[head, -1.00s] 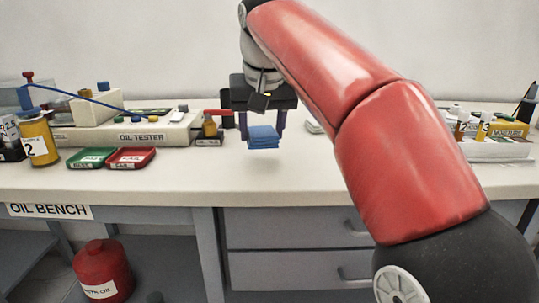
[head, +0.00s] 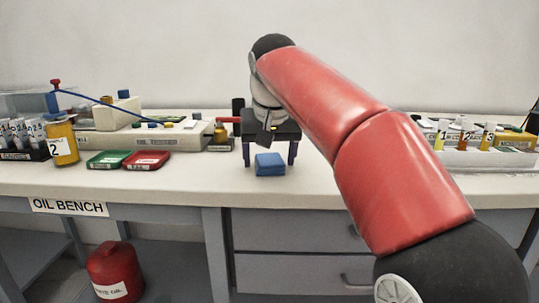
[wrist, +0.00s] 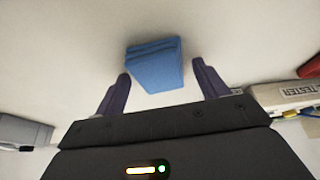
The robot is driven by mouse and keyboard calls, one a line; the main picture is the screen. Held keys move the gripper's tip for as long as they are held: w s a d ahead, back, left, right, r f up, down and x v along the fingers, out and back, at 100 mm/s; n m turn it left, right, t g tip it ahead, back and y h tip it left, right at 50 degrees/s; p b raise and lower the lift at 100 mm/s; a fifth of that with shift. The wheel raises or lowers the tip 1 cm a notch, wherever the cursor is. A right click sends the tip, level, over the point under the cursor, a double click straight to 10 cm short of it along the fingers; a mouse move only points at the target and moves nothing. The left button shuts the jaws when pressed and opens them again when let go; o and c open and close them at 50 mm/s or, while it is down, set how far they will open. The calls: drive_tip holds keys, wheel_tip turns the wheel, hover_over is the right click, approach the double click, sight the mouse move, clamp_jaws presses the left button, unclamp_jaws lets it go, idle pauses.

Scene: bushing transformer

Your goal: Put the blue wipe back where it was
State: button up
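The blue wipe (head: 270,165), a folded stack, lies on the bench top in front of the oil tester's right end. It also shows in the wrist view (wrist: 155,65), just beyond the fingertips. My gripper (head: 269,160) is open, with one dark purple finger on each side of the wipe. In the wrist view, my gripper (wrist: 160,72) shows bare bench between each finger and the wipe, so I see no grip on it.
Green (head: 107,160) and red (head: 147,161) trays lie left of the wipe, before the oil tester (head: 160,138). A small amber bottle (head: 220,133) stands near my gripper. A rack with vials (head: 465,140) stands at the right. The bench front (head: 330,190) is clear.

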sight(271, 176)
drive_tip(key=v, duration=0.8)
drive_tip(key=shift+p, duration=0.45)
drive_tip(key=shift+s+f, duration=0.1)
